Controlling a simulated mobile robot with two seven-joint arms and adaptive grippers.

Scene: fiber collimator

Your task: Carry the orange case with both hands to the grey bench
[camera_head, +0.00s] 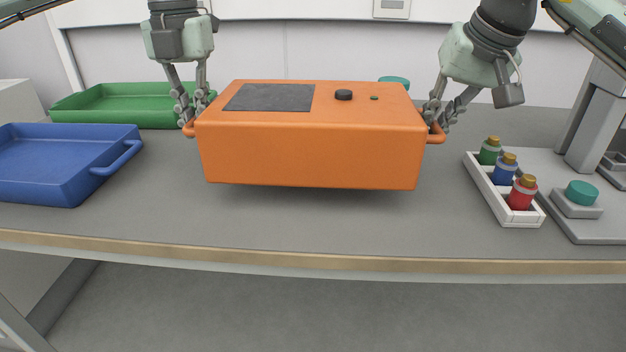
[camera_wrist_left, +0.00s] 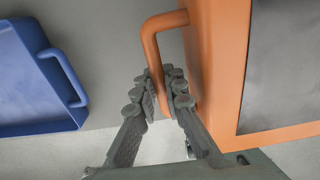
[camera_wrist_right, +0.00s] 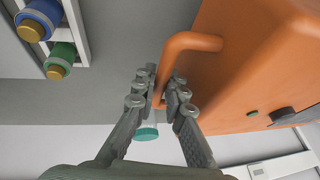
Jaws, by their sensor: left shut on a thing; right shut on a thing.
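The orange case (camera_head: 310,155) is a box with a dark panel and a black knob on top. It is held level above the grey bench (camera_head: 300,225), with a shadow under it. My left gripper (camera_head: 189,122) is shut on the case's left handle, which shows in the left wrist view (camera_wrist_left: 150,40). My right gripper (camera_head: 436,127) is shut on the right handle, which shows in the right wrist view (camera_wrist_right: 185,42). Both fingertip pairs close around the handle bars. The underside of the case is hidden.
A blue tray (camera_head: 125,165) and a green tray (camera_head: 110,90) stand on the left. A white rack (camera_head: 525,217) with green, blue and red bottles stands on the right, beside a grey device with a teal button (camera_head: 581,192). The bench's front strip is clear.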

